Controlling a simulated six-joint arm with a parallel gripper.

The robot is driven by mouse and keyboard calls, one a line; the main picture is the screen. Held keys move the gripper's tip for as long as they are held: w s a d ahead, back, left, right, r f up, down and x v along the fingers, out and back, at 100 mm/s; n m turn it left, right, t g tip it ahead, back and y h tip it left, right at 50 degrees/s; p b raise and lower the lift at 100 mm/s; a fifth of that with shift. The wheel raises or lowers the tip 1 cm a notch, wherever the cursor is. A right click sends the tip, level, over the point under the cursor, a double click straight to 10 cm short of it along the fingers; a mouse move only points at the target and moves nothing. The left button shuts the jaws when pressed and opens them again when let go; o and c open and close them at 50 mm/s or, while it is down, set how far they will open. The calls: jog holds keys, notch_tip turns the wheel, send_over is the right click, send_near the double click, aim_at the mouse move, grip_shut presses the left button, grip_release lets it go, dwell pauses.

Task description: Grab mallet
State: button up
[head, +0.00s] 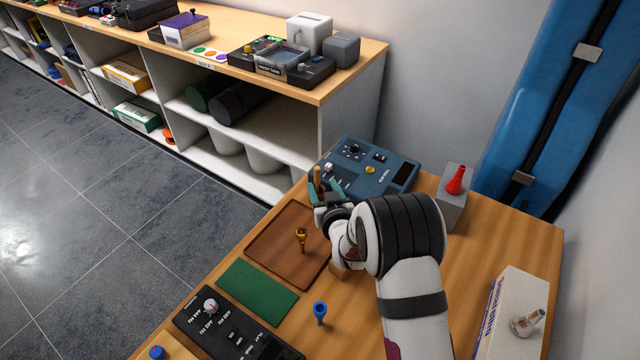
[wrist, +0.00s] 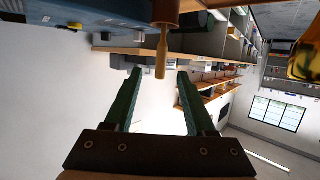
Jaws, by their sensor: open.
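A small wooden mallet (head: 317,178) shows upright at the far left edge of the table, beside the blue box with knobs. In the wrist view the mallet (wrist: 163,45) enters from the top, its thick part uppermost and its thin pale end pointing toward me. My gripper (head: 321,190) is open, with its teal fingers near the mallet. In the wrist view the gripper (wrist: 160,73) has a finger on each side of the thin end, which lies around fingertip level. I see a gap on both sides. What supports the mallet is unclear.
The blue control box (head: 365,168) is just behind my gripper. A brass mouthpiece (head: 301,238) stands on a brown tray (head: 275,245).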

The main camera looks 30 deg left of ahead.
aim_at(318, 178)
jog(key=x, duration=0.7)
jog(key=shift+a+f, duration=0.1)
jog(key=shift+f, duration=0.15)
grip_shut()
